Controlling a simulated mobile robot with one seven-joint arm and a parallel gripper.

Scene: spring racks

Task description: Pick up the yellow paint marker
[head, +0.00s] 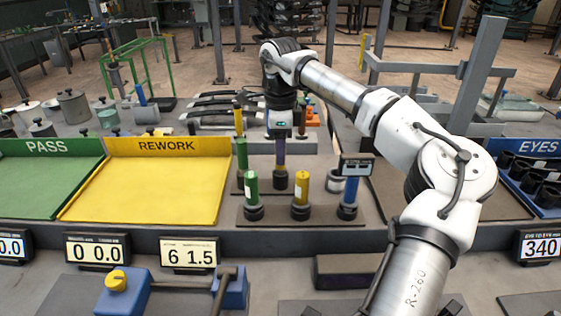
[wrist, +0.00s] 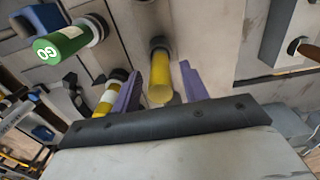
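A yellow cylindrical marker (head: 301,185) stands upright in a black round base on the dark tray, between a green cylinder (head: 251,185) and a blue one (head: 348,190). In the wrist view the yellow marker (wrist: 160,80) appears between the two purple fingers, and no contact shows. My gripper (head: 280,165) points down, just left of and behind the marker in the head view. In the wrist view its fingers (wrist: 160,72) are apart with a gap. The green cylinder (wrist: 62,45), marked GO, is to their left. A yellow and black cylinder (wrist: 106,98) is at lower left.
More upright cylinders, including another yellow one (head: 238,120), stand behind at left. A yellow REWORK tray (head: 150,195) and a green PASS tray (head: 40,185) lie left. A blue EYES bin (head: 525,195) is at far right. A small sign (head: 357,166) stands by the blue cylinder.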

